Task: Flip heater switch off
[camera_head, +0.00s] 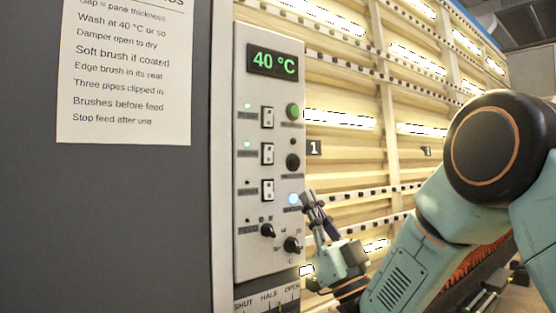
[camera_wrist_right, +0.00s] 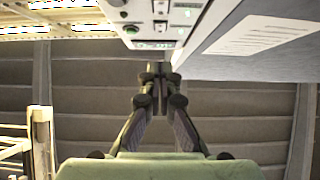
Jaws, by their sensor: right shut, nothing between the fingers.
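The control panel (camera_head: 250,210) stands upright left of centre in the head view, with three white rocker switches in a column: upper (camera_head: 267,117), middle (camera_head: 267,153) and lower (camera_head: 267,189). Their labels are too small to read, so I cannot tell which is the heater switch. Small green lamps glow beside the upper and middle switches; the lamp by the lower one is dark. My right gripper (camera_head: 309,198) is shut and empty, just right of the panel's lower half, its fingers pointing up. In the right wrist view its closed fingertips (camera_wrist_right: 158,76) are below the panel (camera_wrist_right: 160,22). My left gripper is not in view.
A green-lit display (camera_head: 273,63) reads 40 °C. Round buttons, one lit bluish white (camera_head: 293,199), and two black knobs (camera_head: 292,244) share the panel. A notice sheet (camera_head: 125,70) hangs on the dark cabinet at left. The slatted washer frame (camera_head: 350,90) stands behind.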

